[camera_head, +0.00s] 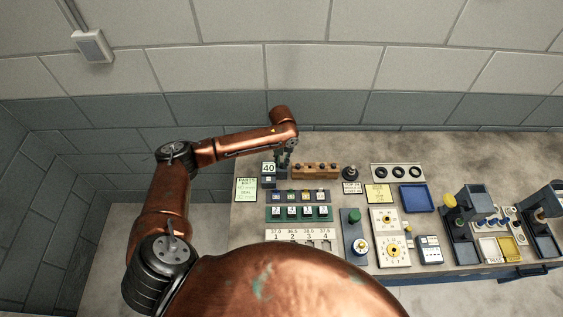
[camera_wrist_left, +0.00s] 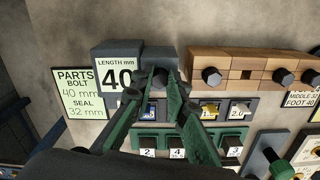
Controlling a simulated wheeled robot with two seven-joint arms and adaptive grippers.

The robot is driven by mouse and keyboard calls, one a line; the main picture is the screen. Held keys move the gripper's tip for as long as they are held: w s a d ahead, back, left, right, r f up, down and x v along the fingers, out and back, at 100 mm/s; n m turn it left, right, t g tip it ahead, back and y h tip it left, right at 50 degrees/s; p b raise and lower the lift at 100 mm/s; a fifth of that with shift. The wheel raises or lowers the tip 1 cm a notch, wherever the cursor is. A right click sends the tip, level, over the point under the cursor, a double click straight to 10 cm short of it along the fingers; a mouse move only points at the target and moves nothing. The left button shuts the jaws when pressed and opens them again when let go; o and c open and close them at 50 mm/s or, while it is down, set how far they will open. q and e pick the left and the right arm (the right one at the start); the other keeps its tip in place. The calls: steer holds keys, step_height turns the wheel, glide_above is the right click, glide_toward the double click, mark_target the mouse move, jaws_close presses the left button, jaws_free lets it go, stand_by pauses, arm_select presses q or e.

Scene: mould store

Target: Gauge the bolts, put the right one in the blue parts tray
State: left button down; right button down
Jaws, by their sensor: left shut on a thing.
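My left gripper (camera_head: 283,160) is at the length gauge at the back left of the bench. In the wrist view its green fingers (camera_wrist_left: 159,82) are shut on a dark-headed bolt (camera_wrist_left: 159,76), which is at the grey block of the length gauge (camera_wrist_left: 119,57). The fingers hide the shank, so I cannot tell how it sits. The gauge display reads 40. The parts card (camera_wrist_left: 79,92) reads bolt 40 mm, seal 32 mm. The wooden bolt rack (camera_wrist_left: 228,62) holds several bolts and has one empty hole. The blue tray (camera_head: 417,197) lies right of centre and looks empty. My right gripper is not shown.
In front of the gauge are a dark rack with small labelled items (camera_head: 298,197) and a green rack (camera_head: 300,214). A panel with round black rings (camera_head: 398,171) stands behind the blue tray. Dark devices with knobs (camera_head: 464,225) crowd the right side.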

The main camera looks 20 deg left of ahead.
arm_select(q)
steer(key=c, duration=1.8)
jaws_free()
steer(key=shift+o, duration=0.6)
steer(key=shift+o, duration=1.4)
steer(key=shift+r, duration=0.15)
steer(key=shift+r+p, duration=1.45)
steer(key=shift+p, duration=0.1)
steer(key=shift+r+p, duration=2.15)
steer(key=shift+r, duration=0.1)
